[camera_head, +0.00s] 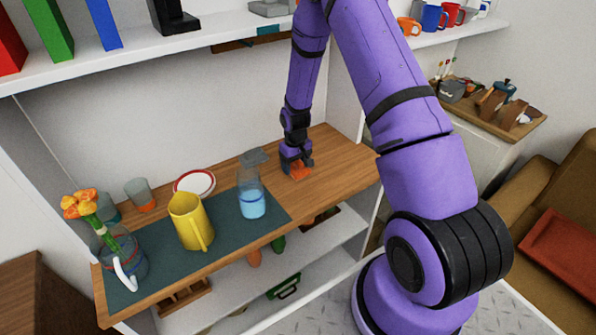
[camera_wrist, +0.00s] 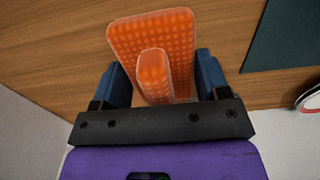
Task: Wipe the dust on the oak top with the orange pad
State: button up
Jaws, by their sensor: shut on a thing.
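The orange pad (camera_head: 299,172) is at the right part of the oak top (camera_head: 338,150), under my gripper (camera_head: 295,160). I cannot make out dust on the visible wood.
A dark green mat (camera_head: 165,262) covers the left of the top. On it stand a yellow jug (camera_head: 190,222) and a glass of blue liquid (camera_head: 251,200). A red-rimmed plate (camera_head: 195,183), a cup (camera_head: 140,194) and a flower vase (camera_head: 128,262) are near. A shelf (camera_head: 150,58) hangs above.

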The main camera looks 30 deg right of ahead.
jog(key=shift+r, duration=2.5)
jog(key=shift+d, duration=0.1)
